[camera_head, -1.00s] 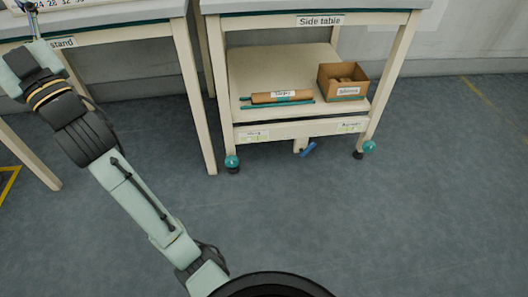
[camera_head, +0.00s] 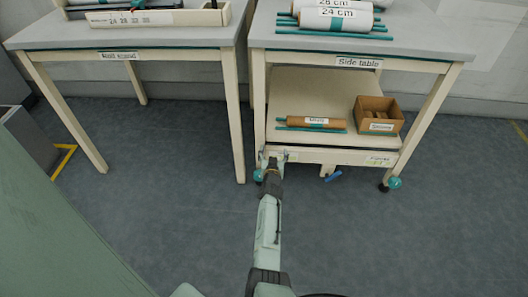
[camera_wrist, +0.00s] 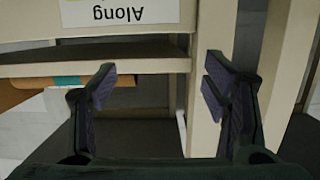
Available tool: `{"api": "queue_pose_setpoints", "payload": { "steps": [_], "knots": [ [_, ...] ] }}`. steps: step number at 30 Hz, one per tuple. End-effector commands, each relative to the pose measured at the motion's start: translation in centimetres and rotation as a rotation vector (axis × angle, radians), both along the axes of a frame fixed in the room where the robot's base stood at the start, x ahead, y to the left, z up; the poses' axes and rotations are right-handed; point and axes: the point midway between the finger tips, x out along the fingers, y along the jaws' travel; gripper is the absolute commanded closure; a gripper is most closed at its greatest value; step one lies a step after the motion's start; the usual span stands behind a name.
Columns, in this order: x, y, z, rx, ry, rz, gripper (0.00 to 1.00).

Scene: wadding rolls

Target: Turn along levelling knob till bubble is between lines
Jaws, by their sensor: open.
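The side table (camera_head: 360,43) has a lower front rail (camera_head: 335,157) with two labels. The "Along" label (camera_wrist: 120,12) shows upside down in the wrist view, at the upper left. My gripper (camera_head: 274,158) is at the rail's left end, in front of that label's place, and hides it in the head view. In the wrist view my gripper (camera_wrist: 160,85) is open, with nothing between its fingers. A teal knob (camera_head: 258,175) sits low at the left front leg, partly behind my gripper. Another teal knob (camera_head: 394,183) is at the right front leg. No bubble can be made out.
The lower shelf holds a brown roll (camera_head: 315,124) and a cardboard box (camera_head: 378,116). A blue lever (camera_head: 333,176) hangs below the rail. White rolls (camera_head: 335,20) lie on top. The roll stand table (camera_head: 120,42) is at left. Floor in front is clear.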

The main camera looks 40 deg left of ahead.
Motion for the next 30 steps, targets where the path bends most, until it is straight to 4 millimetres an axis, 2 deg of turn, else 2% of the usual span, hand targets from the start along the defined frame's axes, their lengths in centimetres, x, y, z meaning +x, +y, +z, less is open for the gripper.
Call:
{"api": "queue_pose_setpoints", "payload": {
  "steps": [1, 3, 4, 6, 10, 13, 17, 30],
  "knots": [
    [-2.3, 0.6, -3.5, -0.025, 0.039, 0.009, 0.31],
    [-5.2, 0.7, -7.5, -0.054, 0.078, 0.008, 0.31],
    [-6.3, 0.6, -8.9, -0.065, 0.092, 0.008, 0.31],
    [-8.4, 0.7, -11.4, -0.088, 0.113, 0.01, 0.31],
    [-10.5, 0.8, -13.7, -0.106, 0.129, 0.011, 0.31],
    [-10.4, 1.0, -14.3, -0.107, 0.129, 0.01, 0.31],
    [-9.3, 1.6, -15.1, -0.105, 0.129, 0.009, 0.31],
    [-4.6, 4.5, -17.4, -0.104, 0.128, 0.01, 0.31]
  ]
}}
